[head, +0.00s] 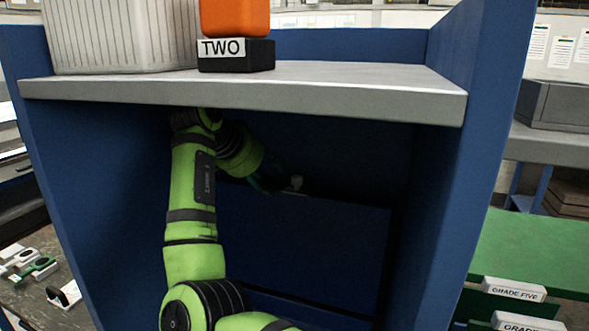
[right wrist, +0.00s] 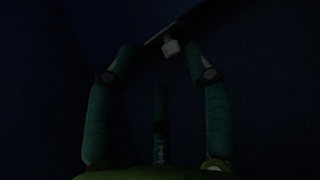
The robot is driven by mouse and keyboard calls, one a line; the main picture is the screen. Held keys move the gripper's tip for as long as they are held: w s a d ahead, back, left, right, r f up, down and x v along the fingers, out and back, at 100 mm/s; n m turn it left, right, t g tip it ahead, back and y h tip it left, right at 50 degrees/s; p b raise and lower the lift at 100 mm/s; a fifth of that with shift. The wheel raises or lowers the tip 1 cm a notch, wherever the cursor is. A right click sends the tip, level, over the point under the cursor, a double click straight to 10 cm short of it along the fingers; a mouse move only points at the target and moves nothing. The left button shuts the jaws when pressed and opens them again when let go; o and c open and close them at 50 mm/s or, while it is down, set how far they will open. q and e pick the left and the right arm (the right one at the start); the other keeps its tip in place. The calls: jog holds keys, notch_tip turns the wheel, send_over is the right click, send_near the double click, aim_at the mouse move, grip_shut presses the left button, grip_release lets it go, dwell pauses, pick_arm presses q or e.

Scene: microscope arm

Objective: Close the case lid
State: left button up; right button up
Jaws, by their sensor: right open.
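A dark blue flat panel (head: 315,245), which looks like the case lid, stands inside the blue cabinet under the grey shelf. Its top edge slopes slightly down to the right. A small pale knob (head: 297,183) shows near that edge. My right gripper (head: 281,183) is in deep shadow beside the knob. In the right wrist view my right gripper (right wrist: 164,48) is open, with the pale knob (right wrist: 172,47) between or just beyond its fingertips. I cannot tell if the fingers touch it. The case body is not clearly visible. My left gripper is not in view.
The grey shelf (head: 260,91) lies close above my right arm. It bears a ribbed white bin (head: 120,35) and an orange item (head: 235,17) on a black block labelled TWO (head: 236,56). Blue cabinet walls (head: 455,170) bound both sides. A green surface (head: 535,250) lies outside right.

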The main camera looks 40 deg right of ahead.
jog(key=p, duration=0.3)
send_near(296, 177)
jog(key=s+x, duration=0.1)
jog(key=x, duration=0.3)
jog(key=d+f, duration=0.1)
jog(key=w+d, duration=0.1)
jog(key=d+f+p, duration=0.1)
jog(key=shift+w+f, duration=0.3)
jog(key=shift+f, duration=0.1)
jog(key=shift+w+d+f, duration=0.1)
jog(key=shift+d+f, duration=0.35)
jog(key=shift+f, duration=0.15)
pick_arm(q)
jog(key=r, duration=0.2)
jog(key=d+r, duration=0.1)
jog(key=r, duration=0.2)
pick_arm(e)
jog(key=shift+r, duration=0.1)
grip_shut()
